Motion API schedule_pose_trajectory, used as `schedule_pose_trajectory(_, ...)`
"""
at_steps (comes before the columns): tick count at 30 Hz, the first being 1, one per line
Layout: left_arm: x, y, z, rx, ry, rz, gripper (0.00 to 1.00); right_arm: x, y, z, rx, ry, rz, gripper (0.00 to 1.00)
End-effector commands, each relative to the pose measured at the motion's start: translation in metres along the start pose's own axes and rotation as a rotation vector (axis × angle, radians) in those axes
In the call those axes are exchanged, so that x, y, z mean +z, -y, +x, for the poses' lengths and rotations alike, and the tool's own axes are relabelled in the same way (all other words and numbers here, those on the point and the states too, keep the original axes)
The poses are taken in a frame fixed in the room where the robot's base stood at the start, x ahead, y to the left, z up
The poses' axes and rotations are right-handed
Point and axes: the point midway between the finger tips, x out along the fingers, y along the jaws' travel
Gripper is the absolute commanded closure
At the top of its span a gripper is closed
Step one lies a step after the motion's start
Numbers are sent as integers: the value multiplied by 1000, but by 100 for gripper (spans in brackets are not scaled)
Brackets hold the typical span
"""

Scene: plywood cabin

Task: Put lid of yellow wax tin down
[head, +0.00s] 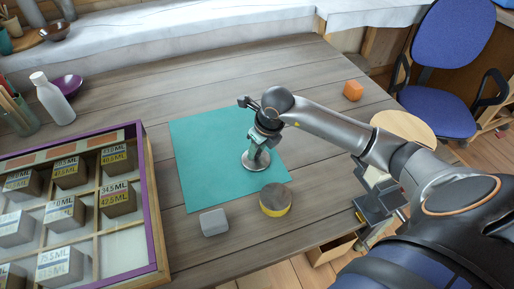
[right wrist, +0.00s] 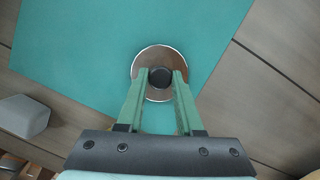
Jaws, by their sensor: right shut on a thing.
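The lid (head: 256,160) is a round, shiny metal disc with a dark knob. It is over the teal mat (head: 205,160), near the mat's front right part; I cannot tell whether it touches the mat. My right gripper (head: 262,147) points down above it. In the right wrist view, its two green fingers are shut on the dark knob (right wrist: 160,77), with the disc (right wrist: 149,59) level beneath. The yellow wax tin (head: 276,207), a low round tin with a yellow side and a grey-brown top, stands on the table just off the mat's front edge. My left gripper is not in view.
A grey block (head: 214,222) stands left of the tin. A purple-edged case (head: 158,225) with several labelled blocks fills the left front. A white bottle (head: 52,98) and purple bowl (head: 68,84) stand back left. The mat's left half is clear.

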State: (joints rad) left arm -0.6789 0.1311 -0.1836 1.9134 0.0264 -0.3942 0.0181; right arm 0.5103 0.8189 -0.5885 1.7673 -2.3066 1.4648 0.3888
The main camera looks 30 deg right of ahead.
Motion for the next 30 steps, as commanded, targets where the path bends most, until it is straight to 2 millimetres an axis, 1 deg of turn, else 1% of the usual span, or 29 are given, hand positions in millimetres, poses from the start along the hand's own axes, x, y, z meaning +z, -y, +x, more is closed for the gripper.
schedule_pose_trajectory(6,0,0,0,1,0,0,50,0,0,0,0,2,0,100)
schedule_pose_trajectory(9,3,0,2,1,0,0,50,-1,0,4,-1,2,0,100)
schedule_pose_trajectory(10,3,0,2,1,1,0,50,-1,0,4,0,2,0,64)
schedule_pose_trajectory(15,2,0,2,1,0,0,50,0,0,2,0,2,0,45)
schedule_pose_trajectory(18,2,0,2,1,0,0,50,0,0,2,0,2,0,35)
schedule_pose_trajectory(26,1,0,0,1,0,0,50,0,0,1,0,2,0,35)
schedule_pose_trajectory(29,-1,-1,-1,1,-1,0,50,1,0,-6,-1,4,-1,35)
schedule_pose_trajectory(30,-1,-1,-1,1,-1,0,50,2,1,-11,-1,6,-1,35)
